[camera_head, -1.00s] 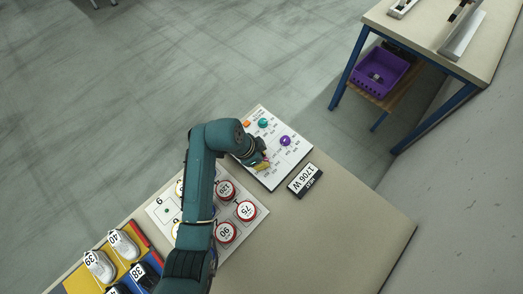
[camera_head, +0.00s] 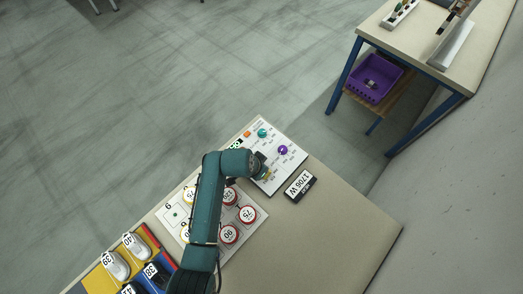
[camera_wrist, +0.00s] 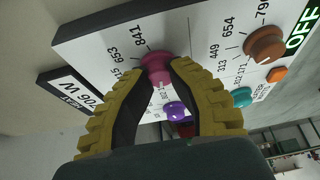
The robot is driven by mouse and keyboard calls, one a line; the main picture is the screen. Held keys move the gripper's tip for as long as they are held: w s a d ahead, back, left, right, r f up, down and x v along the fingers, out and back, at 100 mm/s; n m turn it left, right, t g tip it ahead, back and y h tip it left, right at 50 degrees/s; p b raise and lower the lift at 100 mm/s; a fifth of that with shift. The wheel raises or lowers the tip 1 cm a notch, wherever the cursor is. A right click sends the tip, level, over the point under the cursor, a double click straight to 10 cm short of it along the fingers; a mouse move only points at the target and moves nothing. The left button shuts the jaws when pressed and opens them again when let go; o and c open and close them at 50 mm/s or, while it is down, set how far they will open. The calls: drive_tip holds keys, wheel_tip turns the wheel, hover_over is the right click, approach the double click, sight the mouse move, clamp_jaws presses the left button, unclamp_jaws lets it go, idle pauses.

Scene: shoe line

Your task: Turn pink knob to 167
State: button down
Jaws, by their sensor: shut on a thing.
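The pink knob (camera_wrist: 157,66) sits on the white control panel (camera_wrist: 100,43) in the wrist view, between the yellow ribbed fingers of my gripper (camera_wrist: 163,73). The fingertips are shut on its two sides. Marks 841 and 653 show beside the knob; I cannot make out a 167 mark or where the knob points. In the head view my gripper (camera_head: 264,173) is over the lower left part of the panel (camera_head: 296,158), and my arm hides the pink knob.
A teal knob (camera_head: 262,133), a purple knob (camera_head: 283,150) and an orange button (camera_head: 247,134) share the panel. A brown knob (camera_wrist: 264,45) is nearby.

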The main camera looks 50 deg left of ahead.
drive_tip(key=shift+s+f, duration=0.1)
drive_tip(key=shift+f, duration=0.2)
drive_tip(key=c, duration=0.8)
unclamp_jaws()
drive_tip(key=shift+r, duration=0.15)
drive_tip(key=shift+r, duration=0.1)
drive_tip(key=v, duration=1.1)
drive_tip(key=shift+r, duration=0.45)
